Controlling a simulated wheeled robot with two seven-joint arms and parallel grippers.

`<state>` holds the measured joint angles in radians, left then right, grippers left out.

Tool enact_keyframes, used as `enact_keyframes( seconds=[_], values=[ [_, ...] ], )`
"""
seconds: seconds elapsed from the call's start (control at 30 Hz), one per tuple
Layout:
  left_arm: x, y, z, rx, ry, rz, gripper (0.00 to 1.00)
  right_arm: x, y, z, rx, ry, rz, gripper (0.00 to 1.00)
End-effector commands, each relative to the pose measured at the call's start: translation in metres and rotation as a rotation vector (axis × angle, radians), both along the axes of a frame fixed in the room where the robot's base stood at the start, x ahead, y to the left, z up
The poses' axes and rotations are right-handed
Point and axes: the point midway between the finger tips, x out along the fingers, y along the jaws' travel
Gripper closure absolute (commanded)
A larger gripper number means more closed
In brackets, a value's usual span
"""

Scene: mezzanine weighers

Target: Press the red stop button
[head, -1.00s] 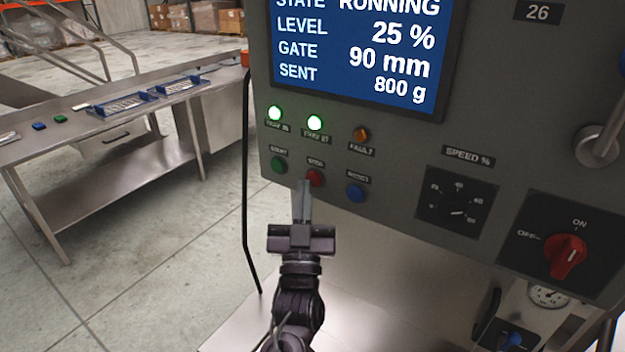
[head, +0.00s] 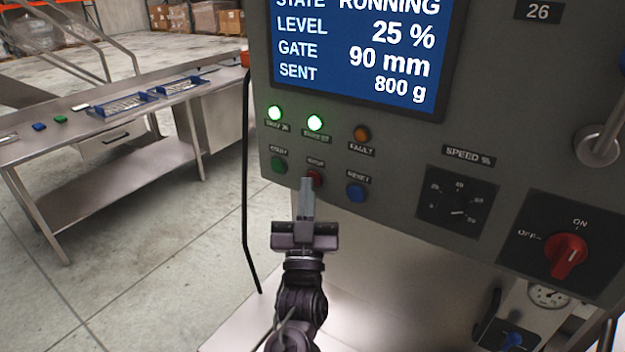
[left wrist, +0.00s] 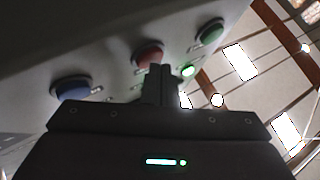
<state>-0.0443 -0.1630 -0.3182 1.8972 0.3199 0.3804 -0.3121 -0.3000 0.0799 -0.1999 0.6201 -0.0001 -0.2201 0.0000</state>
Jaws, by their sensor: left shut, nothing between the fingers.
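The red stop button (head: 315,178) is on the grey control panel (head: 400,150), between a green start button (head: 279,165) and a blue reset button (head: 356,193). My left gripper (head: 308,183) is shut and empty, its fingertips pointing up at the stop button and covering its lower part. I cannot tell whether they touch it. In the left wrist view, the red button (left wrist: 149,54) shows just beyond the fingers (left wrist: 158,82), with the blue (left wrist: 72,87) and green (left wrist: 209,32) buttons on either side. My right gripper is out of view.
The screen (head: 360,50) reads RUNNING. Two green lamps and an amber fault lamp (head: 361,133) sit above the buttons. A speed knob (head: 457,210) and a red on/off switch (head: 567,255) are to the right. A steel table (head: 50,145) with blue trays stands left.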

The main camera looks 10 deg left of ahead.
Motion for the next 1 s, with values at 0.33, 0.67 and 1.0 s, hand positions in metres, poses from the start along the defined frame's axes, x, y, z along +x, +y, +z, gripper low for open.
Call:
enact_keyframes(
  seconds=[0.33,0.67,1.0],
  values=[
    [0.003,-0.001,0.000,0.000,0.001,0.000,1.00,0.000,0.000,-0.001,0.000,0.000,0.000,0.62],
    [-0.002,0.001,0.000,0.001,0.001,0.000,1.00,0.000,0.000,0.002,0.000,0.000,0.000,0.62],
    [-0.013,0.005,0.000,-0.001,-0.001,-0.001,1.00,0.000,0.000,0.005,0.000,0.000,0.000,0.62]
  ],
)
